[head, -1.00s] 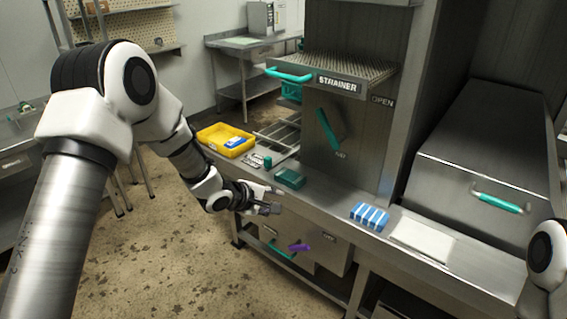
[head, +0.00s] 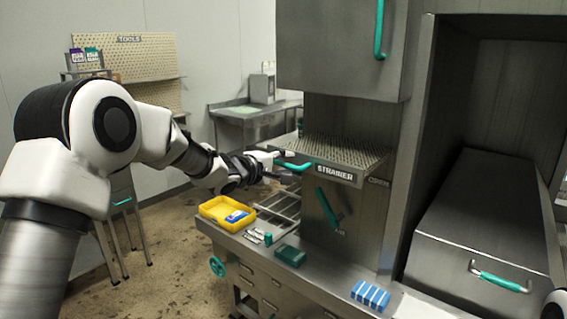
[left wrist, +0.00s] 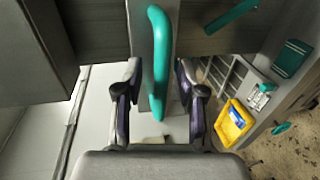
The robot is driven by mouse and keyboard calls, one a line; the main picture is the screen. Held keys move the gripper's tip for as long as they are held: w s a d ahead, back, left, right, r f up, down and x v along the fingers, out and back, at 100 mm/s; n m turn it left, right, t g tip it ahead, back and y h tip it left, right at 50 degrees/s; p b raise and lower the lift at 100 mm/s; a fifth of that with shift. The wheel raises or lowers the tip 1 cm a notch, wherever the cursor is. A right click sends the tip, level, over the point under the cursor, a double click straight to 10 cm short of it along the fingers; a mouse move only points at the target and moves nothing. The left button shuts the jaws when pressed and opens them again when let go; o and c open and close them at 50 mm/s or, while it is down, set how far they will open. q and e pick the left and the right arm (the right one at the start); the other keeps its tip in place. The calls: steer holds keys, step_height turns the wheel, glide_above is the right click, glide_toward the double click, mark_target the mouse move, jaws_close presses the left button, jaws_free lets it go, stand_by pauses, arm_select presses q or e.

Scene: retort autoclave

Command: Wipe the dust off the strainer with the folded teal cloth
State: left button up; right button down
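The strainer (head: 322,158) is a steel drawer with a spiky top, a STRAINER label and a teal bar handle (head: 296,166) on its front. My left gripper (head: 283,159) is at this handle. In the left wrist view the handle (left wrist: 159,60) lies between the two fingers (left wrist: 157,95), which stand apart with gaps on both sides. The gripper is open and empty. The folded teal cloth (head: 290,256) lies on the counter below; it also shows in the left wrist view (left wrist: 291,58). Dust on the strainer cannot be made out. My right gripper is out of view.
A yellow tray (head: 212,211) with a blue packet sits on the counter (head: 320,270), left of the cloth. A blue-striped block (head: 371,295) lies to the right. A teal lever (head: 327,206) is below the strainer, and a cabinet door (head: 335,45) hangs above it.

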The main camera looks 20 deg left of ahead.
arm_select(q)
jaws_close()
steer(key=s, duration=0.2)
steer(key=s+a, duration=0.1)
steer(key=shift+f+p, duration=0.25)
steer(key=shift+p, duration=0.15)
jaws_free()
steer(key=shift+s, duration=0.1)
steer(key=shift+s+a+r, duration=0.1)
steer(key=shift+a+r, duration=0.05)
